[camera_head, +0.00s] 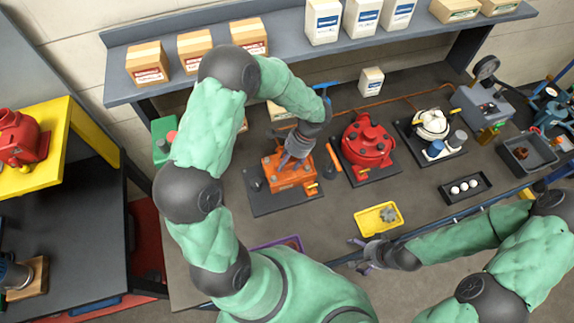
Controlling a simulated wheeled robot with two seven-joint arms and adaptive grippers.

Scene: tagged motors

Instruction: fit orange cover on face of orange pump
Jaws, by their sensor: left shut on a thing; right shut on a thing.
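The orange pump (272,160) sits on a dark base plate (262,203) on the bench, left of the red pump. My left gripper (286,162) reaches down over the orange pump from above. It is shut on what looks like the orange cover, at the pump's top; gripper and wrist hide most of the cover, and I cannot tell whether it touches the face. My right gripper (362,256) is low at the bench's front edge, below the yellow tray. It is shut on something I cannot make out.
A red pump (367,143) and a white pump (431,124) stand to the right on plates. A yellow tray (365,226) holds a grey part. A dark tray (447,193) holds white balls. An orange-handled tool (333,158) lies between the orange and red pumps.

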